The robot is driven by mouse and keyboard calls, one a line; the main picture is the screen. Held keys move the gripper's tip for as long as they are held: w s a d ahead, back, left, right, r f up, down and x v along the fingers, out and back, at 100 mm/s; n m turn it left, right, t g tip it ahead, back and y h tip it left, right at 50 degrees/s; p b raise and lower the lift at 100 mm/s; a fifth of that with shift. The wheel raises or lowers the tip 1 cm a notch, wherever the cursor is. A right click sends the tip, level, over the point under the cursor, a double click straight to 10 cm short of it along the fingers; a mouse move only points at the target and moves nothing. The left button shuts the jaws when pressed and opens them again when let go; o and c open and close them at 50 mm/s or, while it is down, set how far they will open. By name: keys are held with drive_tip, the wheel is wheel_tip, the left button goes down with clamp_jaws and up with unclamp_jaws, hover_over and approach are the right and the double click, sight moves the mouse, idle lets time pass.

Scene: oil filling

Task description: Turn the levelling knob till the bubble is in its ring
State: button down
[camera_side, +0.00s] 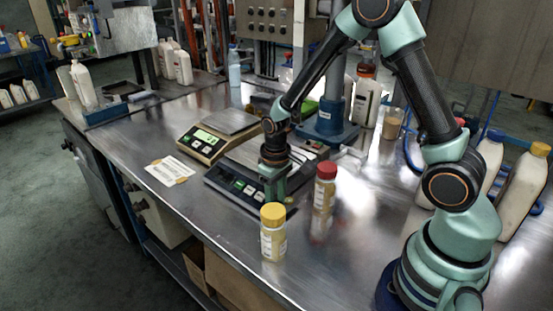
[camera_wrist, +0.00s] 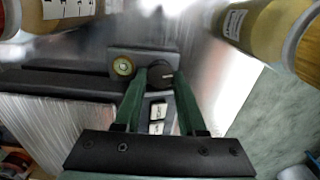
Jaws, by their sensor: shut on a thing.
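The black levelling knob (camera_wrist: 161,76) sits at the corner of the dark scale (camera_wrist: 75,80) in the wrist view. My gripper (camera_wrist: 160,78) is shut on the knob, with one green finger on either side. The round yellow-green bubble level (camera_wrist: 123,66) is just left of the knob on a grey plate. A small ring shows in it, but I cannot tell exactly where the bubble lies. In the side view my gripper (camera_side: 277,194) is down at the right front corner of the front scale (camera_side: 226,181); the knob and level are hidden there.
A yellow-capped bottle (camera_side: 273,233) and a red-capped bottle (camera_side: 325,187) stand close to my gripper. A second scale (camera_side: 205,142) with a lit display stands behind. A printed card (camera_side: 167,170) lies left of the front scale. The bench's front edge is near the yellow-capped bottle.

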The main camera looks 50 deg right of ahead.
drive_tip(key=shift+m, duration=1.6)
drive_tip(key=shift+c, duration=2.4)
unclamp_jaws()
drive_tip(key=shift+r, duration=0.15)
wheel_tip(320, 180, up, 12)
drive_tip(key=s+a+r+n+t, duration=0.1)
drive_tip(key=s+r+n+t, duration=0.2)
drive_tip(key=s+r, duration=0.6)
drive_tip(key=r+t, duration=0.1)
drive_tip(key=t, duration=0.1)
drive_tip(key=shift+s+r+t, duration=0.2)
drive_tip(key=shift+s+t, duration=0.05)
drive_tip(key=shift+t, duration=0.05)
